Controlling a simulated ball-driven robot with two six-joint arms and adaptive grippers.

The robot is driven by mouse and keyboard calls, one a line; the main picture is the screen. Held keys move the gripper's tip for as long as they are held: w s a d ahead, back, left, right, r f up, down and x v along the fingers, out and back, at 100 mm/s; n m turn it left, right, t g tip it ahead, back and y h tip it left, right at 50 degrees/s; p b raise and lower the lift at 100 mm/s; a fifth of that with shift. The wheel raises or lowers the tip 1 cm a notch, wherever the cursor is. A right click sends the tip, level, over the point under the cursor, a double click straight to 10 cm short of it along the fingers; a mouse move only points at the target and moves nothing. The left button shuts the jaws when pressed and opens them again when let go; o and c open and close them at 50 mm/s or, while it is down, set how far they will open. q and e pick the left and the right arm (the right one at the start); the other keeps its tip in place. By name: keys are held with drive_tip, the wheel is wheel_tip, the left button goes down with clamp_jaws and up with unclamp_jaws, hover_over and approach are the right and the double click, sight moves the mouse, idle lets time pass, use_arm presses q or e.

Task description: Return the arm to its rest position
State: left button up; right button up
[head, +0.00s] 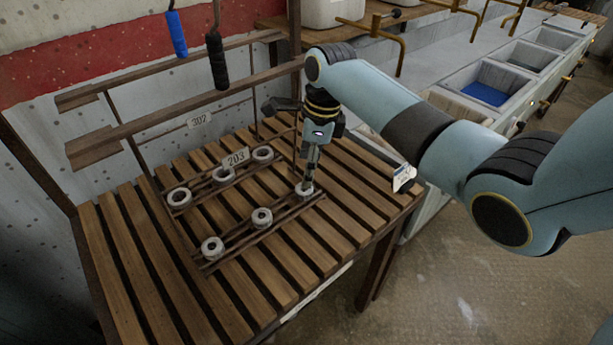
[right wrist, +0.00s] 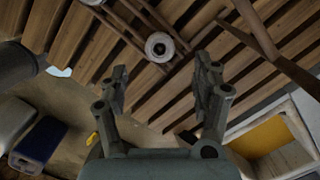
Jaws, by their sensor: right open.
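My right arm comes in from the right in the head view. Its gripper (head: 312,165) points down over the right end of the front rail (head: 240,236) on the slatted table, close above a grey ring-shaped piece (head: 305,188). In the right wrist view my right gripper (right wrist: 162,80) has its two fingers spread apart with nothing between them. A round piece (right wrist: 160,47) sits on the rail beyond the fingertips, apart from them. My left gripper is not in view.
More ring pieces stand on the front rail (head: 212,248) and the back rail (head: 179,197). Tags 203 (head: 236,158) and 302 (head: 199,120) hang behind. Wooden rack bars (head: 180,110) and hanging blue (head: 177,34) and black (head: 216,60) handles are close by. Sinks (head: 490,84) stand right.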

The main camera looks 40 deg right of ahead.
drive_tip(key=shift+r, duration=0.6)
drive_tip(key=s+a+r+n+t+h, duration=0.15)
drive_tip(key=s+r+n, duration=0.25)
drive_tip(key=s+n, duration=0.9)
drive_tip(key=s+a+r+n+t+h, duration=0.1)
drive_tip(key=s+a+r+n, duration=0.25)
drive_tip(key=s+n, duration=0.95)
drive_tip(key=s+d+f+g+b, duration=0.2)
drive_tip(key=f+b, duration=0.5)
drive_tip(key=f, duration=2.5)
drive_tip(key=s+d+f+b, duration=0.1)
drive_tip(key=s+f+b, duration=0.2)
drive_tip(key=s+f, duration=0.6)
drive_tip(key=s+d+f+b, duration=0.1)
drive_tip(key=s+f+b, duration=0.2)
drive_tip(key=s+f, duration=0.6)
wheel_tip(320, 180, down, 5)
drive_tip(key=shift+d+f+n+g, duration=0.1)
drive_tip(key=shift+d+n+g, duration=0.05)
drive_tip(key=shift+n+g, duration=0.2)
